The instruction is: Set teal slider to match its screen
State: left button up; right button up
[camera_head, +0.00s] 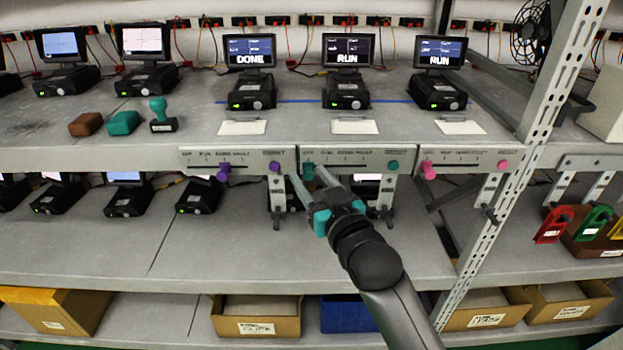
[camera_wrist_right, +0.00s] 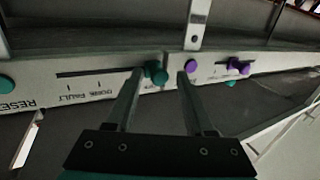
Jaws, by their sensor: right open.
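The teal slider knob (camera_head: 308,173) sits at the left end of its slot on the middle panel (camera_head: 350,158), below the OFF label. It also shows in the right wrist view (camera_wrist_right: 157,73). The screen (camera_head: 348,50) above that panel reads RUN. My right gripper (camera_head: 307,177) is open, with its fingertips on either side of the teal knob. In the right wrist view the knob lies between the fingertips, nearer the left one; I cannot tell whether they touch. A round teal button (camera_head: 393,166) is at the panel's right end. My left gripper is not in view.
The left panel has a purple slider (camera_head: 223,174) and a purple button (camera_head: 275,167), close to my right gripper. The right panel has a pink slider (camera_head: 429,172). Stamps, one teal (camera_head: 158,112), stand on the shelf. A rack post (camera_head: 540,120) rises at right.

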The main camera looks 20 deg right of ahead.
jog(key=c, duration=0.8)
grip_shut()
jog(key=shift+a, duration=0.1)
dwell(0.5)
